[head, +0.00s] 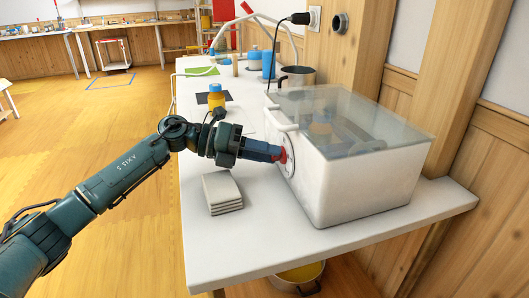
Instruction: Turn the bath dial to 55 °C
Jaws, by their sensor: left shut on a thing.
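The water bath (365,185) is a white box with a clear lid on the right part of the white table. Its round dial (289,166) is on the side facing left, with a red knob at its middle. My left gripper (281,156) reaches in from the left and is shut on the red knob. The fingers and knob cover part of the dial face, and its marks are too small to read. My right gripper is not in view.
A stack of pale cloths or tiles (222,192) lies on the table (260,245) just below my left gripper. A yellow jar with a blue lid (216,97) stands behind it. A dark mug (297,78) and blue containers stand farther back. The front of the table is clear.

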